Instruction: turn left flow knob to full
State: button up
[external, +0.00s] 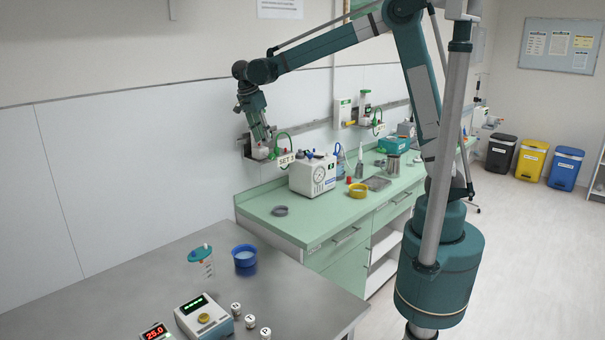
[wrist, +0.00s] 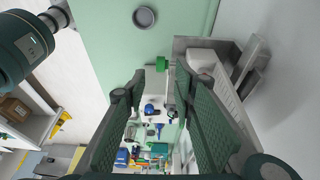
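The left flow knob (external: 272,155) is a small green knob on a white flow unit (external: 260,152) at the wall, above the back left end of the green counter. My gripper (external: 262,138) points down right above this unit, close to it. In the wrist view my gripper (wrist: 157,78) is open, with a clear gap between its fingers. A green cylindrical knob (wrist: 162,63) shows between and beyond the fingertips; it seems to be the flow knob. I see no contact. The knob's setting is too small to read.
A white machine with a gauge (external: 314,175) stands on the green counter (external: 325,212) near the knob. A "SET 3" label (external: 286,160) hangs beside it. A second flow unit (external: 366,107) is further right. A grey dish (external: 280,210) lies on the counter's front left.

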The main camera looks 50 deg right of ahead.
aim_at(271, 156)
jog(key=shift+d+f+y+p, duration=0.25)
jog(key=shift+d+y, duration=0.35)
jog(key=shift+d, duration=0.15)
jog(key=shift+d+f+y+p, duration=0.25)
jog(key=shift+d+y, duration=0.35)
jog(key=shift+d, duration=0.2)
jog(key=shift+d+f+y+p, duration=0.25)
jog(key=shift+d+y, duration=0.35)
jog(key=shift+d, duration=0.15)
jog(key=shift+f, duration=0.1)
jog(key=shift+f, duration=3.85)
jog(key=c, duration=0.8)
